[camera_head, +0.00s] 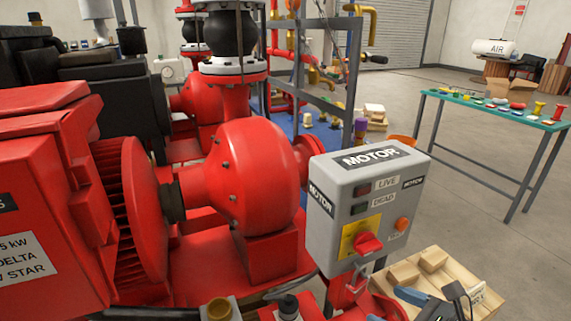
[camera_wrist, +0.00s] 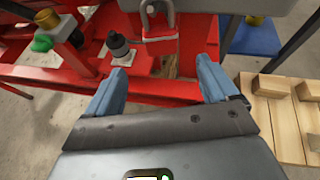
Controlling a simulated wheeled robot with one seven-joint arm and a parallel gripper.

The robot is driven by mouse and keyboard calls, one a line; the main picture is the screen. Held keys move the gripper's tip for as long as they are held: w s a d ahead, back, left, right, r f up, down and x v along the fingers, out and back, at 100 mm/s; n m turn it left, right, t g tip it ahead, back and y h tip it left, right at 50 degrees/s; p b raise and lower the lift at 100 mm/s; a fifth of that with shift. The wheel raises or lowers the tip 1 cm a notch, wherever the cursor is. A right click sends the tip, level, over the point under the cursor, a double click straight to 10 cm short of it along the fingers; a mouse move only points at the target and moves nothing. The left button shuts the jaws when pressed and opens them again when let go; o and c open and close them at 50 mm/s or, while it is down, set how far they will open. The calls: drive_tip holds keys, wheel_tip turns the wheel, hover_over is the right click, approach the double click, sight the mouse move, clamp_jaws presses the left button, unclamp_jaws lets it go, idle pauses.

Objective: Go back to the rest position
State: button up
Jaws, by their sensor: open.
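My gripper (camera_head: 393,306) is at the bottom right of the head view, low in front of the grey MOTOR box (camera_head: 328,232). In the wrist view its two blue fingers stand wide apart (camera_wrist: 162,72), with nothing between them. A red padlock (camera_wrist: 160,22) with a metal shackle hangs just beyond the fingertips, below the grey box edge. It also shows under the box in the head view (camera_head: 351,289). The box has a red rotary handle (camera_head: 367,243) on a yellow plate. The fingers look apart from the padlock and the box.
A red pump (camera_head: 250,175) and motor fill the left. A wooden pallet (camera_wrist: 284,112) with blocks lies right of my gripper. A black-topped fitting (camera_wrist: 120,47) stands on the red skid. A green-topped table (camera_head: 495,107) stands at the back right, with open floor before it.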

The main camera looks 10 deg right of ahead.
drive_tip(key=s+a+f+n+h, duration=0.1)
drive_tip(key=s+f+n+h, duration=0.2)
drive_tip(key=s+n, duration=0.5)
drive_tip(key=s+a+f+n+h, duration=0.1)
drive_tip(key=s+f+n+h, duration=0.15)
drive_tip(key=s, duration=0.95)
drive_tip(key=s+a+r+n+t+h, duration=0.1)
drive_tip(key=s+r+n+t, duration=0.2)
drive_tip(key=s+r+n, duration=1.3)
drive_tip(key=shift+a+n+h, duration=0.25)
drive_tip(key=shift+n+h, duration=0.1)
drive_tip(key=shift+n, duration=0.9)
